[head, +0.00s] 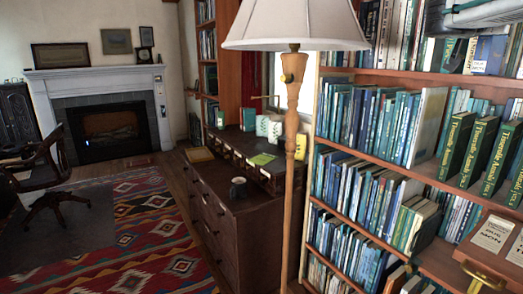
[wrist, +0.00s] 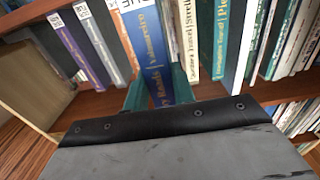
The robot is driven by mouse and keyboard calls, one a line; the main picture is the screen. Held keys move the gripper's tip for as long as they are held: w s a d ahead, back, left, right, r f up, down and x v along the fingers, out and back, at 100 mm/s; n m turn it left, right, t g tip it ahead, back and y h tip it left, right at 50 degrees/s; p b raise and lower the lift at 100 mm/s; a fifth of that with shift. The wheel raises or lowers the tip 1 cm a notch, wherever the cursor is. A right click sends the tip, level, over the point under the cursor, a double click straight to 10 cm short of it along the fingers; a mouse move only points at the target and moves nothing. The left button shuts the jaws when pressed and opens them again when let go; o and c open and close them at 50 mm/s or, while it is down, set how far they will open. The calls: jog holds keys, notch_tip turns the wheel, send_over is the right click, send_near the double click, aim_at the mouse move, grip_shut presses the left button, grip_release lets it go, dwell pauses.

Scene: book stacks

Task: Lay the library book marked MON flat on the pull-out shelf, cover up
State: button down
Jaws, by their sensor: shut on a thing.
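In the wrist view, a blue book (wrist: 148,45) stands with its gold-lettered spine toward me. The spine reads in part "Roads" and "Monteiro". Its white label at the top is cut off by the frame edge, so I cannot read the mark in full. My gripper (wrist: 160,92) has its two teal fingers on either side of the lower spine, shut on this book.
Purple (wrist: 78,48) and grey (wrist: 104,42) books lean left of the blue one; cream (wrist: 186,40) and teal (wrist: 214,40) books stand right. In the head view, a floor lamp (head: 296,150) stands before the bookcase, beside a dark dresser (head: 222,205). Rug-covered floor lies left.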

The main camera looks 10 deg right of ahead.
jog(key=x, duration=1.5)
jog(key=shift+f, duration=0.4)
send_over(487, 59)
jog(key=w, duration=0.1)
jog(key=shift+w, duration=0.15)
jog(key=shift+n+g+y, duration=0.4)
jog(key=shift+n+y, duration=0.2)
jog(key=shift+y, duration=0.3)
jog(key=shift+s+a+f, duration=0.4)
jog(key=shift+a+f, duration=0.05)
jog(key=shift+f, duration=0.45)
jog(key=shift+s+a+f, duration=0.35)
jog(key=shift+a+f, duration=0.05)
jog(key=shift+f, duration=0.45)
jog(key=shift+s+a+f, duration=0.4)
jog(key=shift+a+f, duration=0.05)
jog(key=shift+f, duration=0.45)
